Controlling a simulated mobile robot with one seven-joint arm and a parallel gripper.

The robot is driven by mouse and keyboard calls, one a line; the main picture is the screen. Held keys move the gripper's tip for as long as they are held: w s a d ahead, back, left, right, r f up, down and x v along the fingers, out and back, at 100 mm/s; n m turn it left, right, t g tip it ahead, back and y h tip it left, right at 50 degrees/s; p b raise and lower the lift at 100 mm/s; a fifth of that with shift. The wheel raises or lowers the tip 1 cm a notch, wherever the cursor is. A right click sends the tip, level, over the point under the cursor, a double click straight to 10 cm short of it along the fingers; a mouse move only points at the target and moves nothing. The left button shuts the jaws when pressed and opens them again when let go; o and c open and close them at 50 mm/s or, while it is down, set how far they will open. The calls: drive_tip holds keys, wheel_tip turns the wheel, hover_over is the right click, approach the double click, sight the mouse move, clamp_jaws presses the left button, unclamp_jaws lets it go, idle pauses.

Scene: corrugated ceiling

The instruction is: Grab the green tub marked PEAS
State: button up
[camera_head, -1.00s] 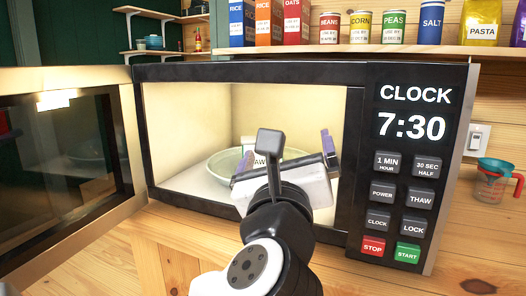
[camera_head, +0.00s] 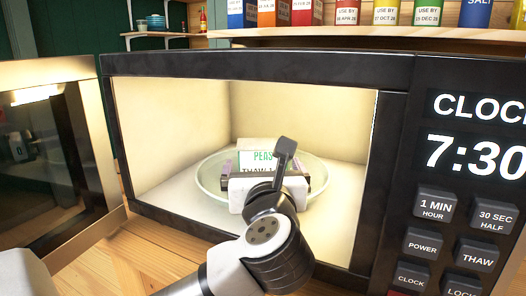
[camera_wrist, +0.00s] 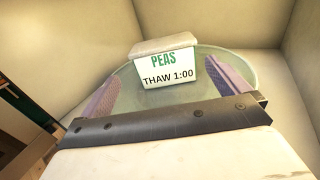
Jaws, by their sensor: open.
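The tub marked PEAS (camera_head: 258,152) stands inside the open microwave. It looks pale with green PEAS lettering, and its label reads THAW 1:00 in the wrist view (camera_wrist: 165,66). It sits on a round pale-green glass dish (camera_head: 209,178). My gripper (camera_head: 271,172) is open and inside the microwave, in front of the tub. In the wrist view, its purple-padded fingers (camera_wrist: 166,78) lie to the left and right of the tub, with gaps on both sides. The gripper hides the tub's lower part in the head view.
The microwave's frame (camera_head: 245,65) surrounds the opening, and its door (camera_head: 50,150) stands open at left. The button panel (camera_head: 462,190) is at right. Cavity walls stand close around the dish. A shelf with boxes and cans (camera_head: 385,14) is above.

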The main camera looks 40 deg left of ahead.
sight(263, 152)
drive_tip(key=shift+w+a+r+p, duration=0.35)
drive_tip(key=shift+a+p, duration=0.2)
drive_tip(key=shift+p, duration=1.6)
drive_tip(key=shift+w+p, duration=0.15)
drive_tip(key=shift+p, duration=0.35)
drive_tip(key=p, duration=0.3)
drive_tip(key=shift+w, duration=0.25)
drive_tip(key=shift+w+f+p, duration=0.1)
drive_tip(key=shift+w+p, duration=0.05)
drive_tip(key=shift+p, duration=0.35)
drive_tip(key=x, duration=0.2)
drive_tip(key=shift+w+a+f+p, duration=0.2)
drive_tip(key=shift+w+a+p, duration=0.05)
drive_tip(key=shift+p, duration=0.1)
drive_tip(key=shift+p+x, duration=0.6)
drive_tip(key=shift+x, duration=2.1)
drive_tip(key=shift+f, duration=0.1)
drive_tip(key=c, duration=0.8)
